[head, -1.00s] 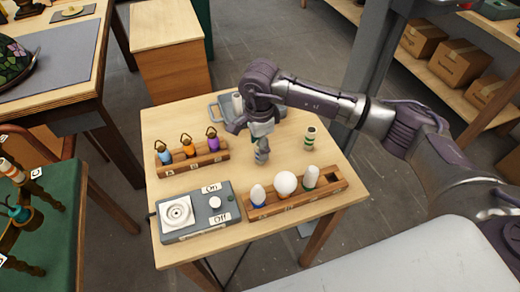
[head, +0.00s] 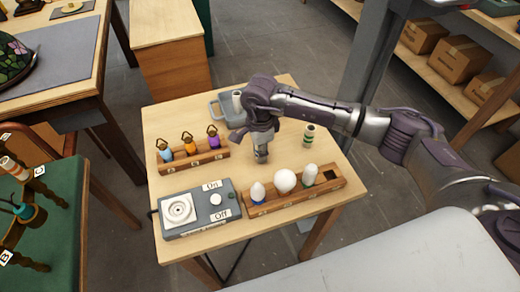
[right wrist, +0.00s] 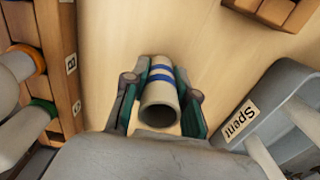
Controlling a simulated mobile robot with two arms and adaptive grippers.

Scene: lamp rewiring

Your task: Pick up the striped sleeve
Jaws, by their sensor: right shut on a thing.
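A pale sleeve with blue stripes (right wrist: 162,76) sits between the two fingers of my right gripper (right wrist: 158,108) in the right wrist view. The fingers are shut on its sides, and its round open end faces the camera. In the head view my right gripper (head: 261,153) points down at the middle of the small wooden table (head: 345,172), and it largely hides the sleeve. A second sleeve, pale with green stripes (head: 309,135), stands upright on the table to the right of the gripper. My left gripper is not in view.
A wooden rack with several bulbs (head: 328,197) lies in front. A rack with three coloured ringed pieces (head: 193,155) is at left, behind the On/Off switch box (head: 200,208). A grey tray labelled Spent (right wrist: 262,112) stands behind the gripper, holding a pale cylinder.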

